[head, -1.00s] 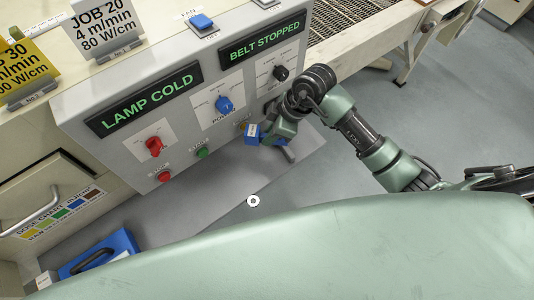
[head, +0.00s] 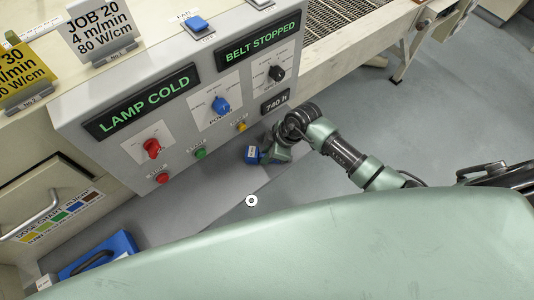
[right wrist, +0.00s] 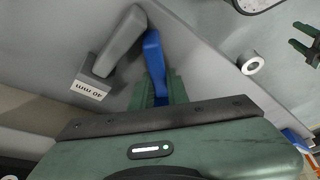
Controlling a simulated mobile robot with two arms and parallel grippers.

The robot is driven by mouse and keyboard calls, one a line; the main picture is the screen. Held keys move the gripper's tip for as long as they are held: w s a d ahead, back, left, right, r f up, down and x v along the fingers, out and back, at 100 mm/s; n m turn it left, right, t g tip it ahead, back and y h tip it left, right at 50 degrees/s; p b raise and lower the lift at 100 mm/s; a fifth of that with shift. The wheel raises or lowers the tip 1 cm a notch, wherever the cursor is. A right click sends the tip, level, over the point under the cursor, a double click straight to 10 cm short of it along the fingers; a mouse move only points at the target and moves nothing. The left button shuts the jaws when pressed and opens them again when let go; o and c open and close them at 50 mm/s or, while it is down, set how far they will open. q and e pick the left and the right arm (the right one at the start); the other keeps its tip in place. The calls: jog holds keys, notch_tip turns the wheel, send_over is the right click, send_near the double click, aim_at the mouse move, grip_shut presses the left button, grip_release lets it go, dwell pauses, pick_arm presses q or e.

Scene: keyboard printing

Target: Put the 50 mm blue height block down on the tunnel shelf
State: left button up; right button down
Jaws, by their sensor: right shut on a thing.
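The grey shelf (head: 205,187) runs below the panel, under the held block. I cannot tell whether the block touches it. A dark green two-pronged part at the right of the right wrist view looks like my left gripper (right wrist: 305,40), prongs apart and empty.
A grey block marked 40 mm (right wrist: 98,82) lies beside the blue one in the right wrist view. A white ring (head: 251,201) lies at the front. The control panel (head: 180,120) has projecting knobs and buttons.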

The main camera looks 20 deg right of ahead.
jog(key=c, duration=1.4)
grip_release()
jog(key=shift+f, duration=0.15)
jog(key=v, duration=1.2)
jog(key=shift+r, duration=0.25)
